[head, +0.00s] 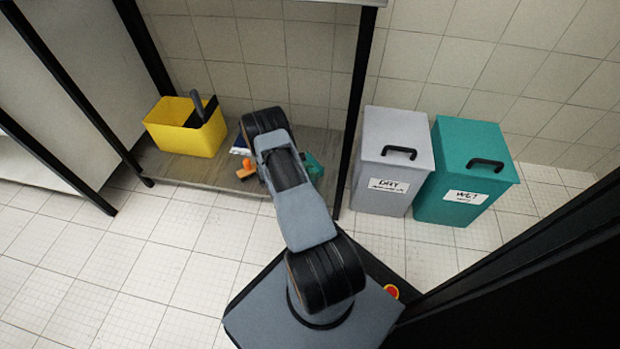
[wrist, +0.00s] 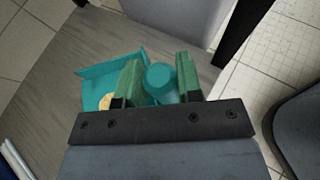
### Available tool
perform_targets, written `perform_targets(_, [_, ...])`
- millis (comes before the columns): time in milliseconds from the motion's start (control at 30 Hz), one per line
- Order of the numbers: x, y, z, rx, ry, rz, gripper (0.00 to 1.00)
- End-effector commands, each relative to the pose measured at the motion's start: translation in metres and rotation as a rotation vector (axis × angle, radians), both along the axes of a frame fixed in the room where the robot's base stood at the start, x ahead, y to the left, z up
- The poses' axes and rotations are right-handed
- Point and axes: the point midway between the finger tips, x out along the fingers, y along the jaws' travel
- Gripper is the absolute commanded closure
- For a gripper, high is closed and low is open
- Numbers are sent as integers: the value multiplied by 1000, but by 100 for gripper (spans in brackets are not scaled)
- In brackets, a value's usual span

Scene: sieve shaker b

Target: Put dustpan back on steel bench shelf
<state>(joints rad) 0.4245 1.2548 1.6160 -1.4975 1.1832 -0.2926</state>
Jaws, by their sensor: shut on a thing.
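The teal dustpan (wrist: 112,82) shows in the wrist view, with its pan to the left and its round handle between my fingers. My gripper (wrist: 160,76) has green fingers and is shut on the dustpan handle. In the head view only a small teal part of the dustpan (head: 314,166) shows beside my arm, which hides the gripper. The low grey-brown bench shelf (head: 190,170) lies under the dustpan; it also fills much of the wrist view (wrist: 70,50). I cannot tell whether the dustpan touches the shelf. A small yellowish thing (wrist: 105,102) shows at the pan.
A yellow bucket (head: 183,135) stands on the shelf at left. An orange item (head: 246,169) and a white-and-blue item (head: 240,146) lie left of my arm. Black bench legs (head: 360,90) frame the shelf. Grey (head: 388,150) and teal (head: 465,165) bins stand right.

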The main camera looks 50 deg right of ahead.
Motion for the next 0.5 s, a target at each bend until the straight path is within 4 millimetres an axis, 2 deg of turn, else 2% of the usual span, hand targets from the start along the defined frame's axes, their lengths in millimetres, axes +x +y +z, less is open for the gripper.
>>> perform_targets(100, [0, -1, -21, 0, 1, 0, 100])
perform_targets(200, [1, -1, -32, 0, -1, 0, 100])
perform_targets(500, [0, -1, -31, -1, -2, -1, 100])
